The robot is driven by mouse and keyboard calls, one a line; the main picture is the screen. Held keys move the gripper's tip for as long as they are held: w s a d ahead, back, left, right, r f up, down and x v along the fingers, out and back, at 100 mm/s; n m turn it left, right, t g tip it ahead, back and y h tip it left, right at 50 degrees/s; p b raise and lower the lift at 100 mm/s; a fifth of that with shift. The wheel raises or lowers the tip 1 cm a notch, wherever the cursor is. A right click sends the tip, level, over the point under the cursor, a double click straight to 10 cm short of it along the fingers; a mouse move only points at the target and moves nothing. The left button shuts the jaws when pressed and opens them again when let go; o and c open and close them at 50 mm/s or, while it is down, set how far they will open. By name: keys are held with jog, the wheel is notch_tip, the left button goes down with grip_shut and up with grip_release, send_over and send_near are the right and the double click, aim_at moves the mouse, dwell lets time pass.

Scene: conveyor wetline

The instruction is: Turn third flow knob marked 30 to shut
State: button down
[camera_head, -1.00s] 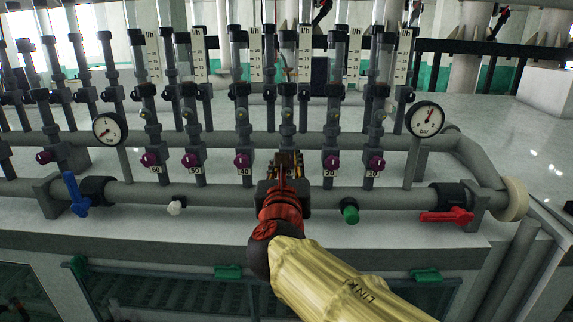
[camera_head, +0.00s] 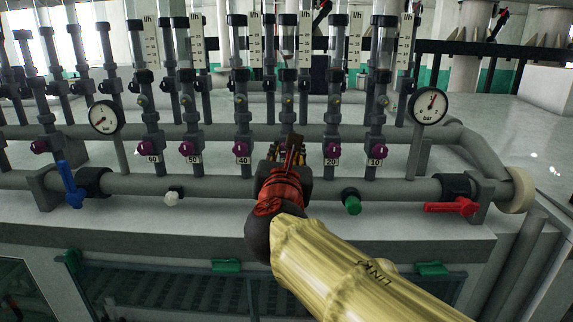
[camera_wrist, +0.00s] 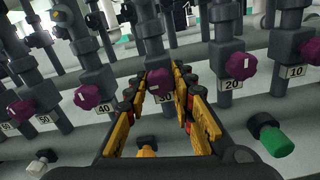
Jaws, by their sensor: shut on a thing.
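The third purple flow knob (camera_wrist: 160,84) shows between my fingers in the wrist view, above its label 30 (camera_wrist: 167,99), which the fingers partly cover. My gripper (camera_wrist: 163,76) is shut on this knob, one finger on each side. In the head view my gripper (camera_head: 293,152) reaches the lower end of the third flow tube from the right and hides the knob. A short pale mark shows on the knob's face; its exact angle is hard to tell.
Purple knobs 20 (camera_head: 331,148) and 40 (camera_head: 241,149) flank it closely. Below runs a grey pipe with a white knob (camera_head: 172,198), green knob (camera_head: 352,204), blue lever (camera_head: 70,184) and red handle (camera_head: 452,207). Gauges (camera_head: 428,105) stand above the pipes.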

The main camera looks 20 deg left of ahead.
jog(key=m+b, duration=0.2)
jog(key=b, duration=0.1)
jog(key=m+b, duration=0.2)
jog(key=b, duration=0.1)
jog(key=shift+f+m, duration=0.3)
jog(key=shift+f, duration=0.05)
jog(key=m+b, duration=0.4)
jog(key=b, duration=0.2)
jog(key=shift+m, duration=0.3)
jog(key=m+b, duration=0.6)
jog(key=shift+r+m+b, duration=0.2)
jog(key=shift+m+b, duration=1.3)
jog(key=shift+b, duration=0.05)
jog(key=c, duration=1.5)
grip_release()
jog(key=shift+r, duration=0.1)
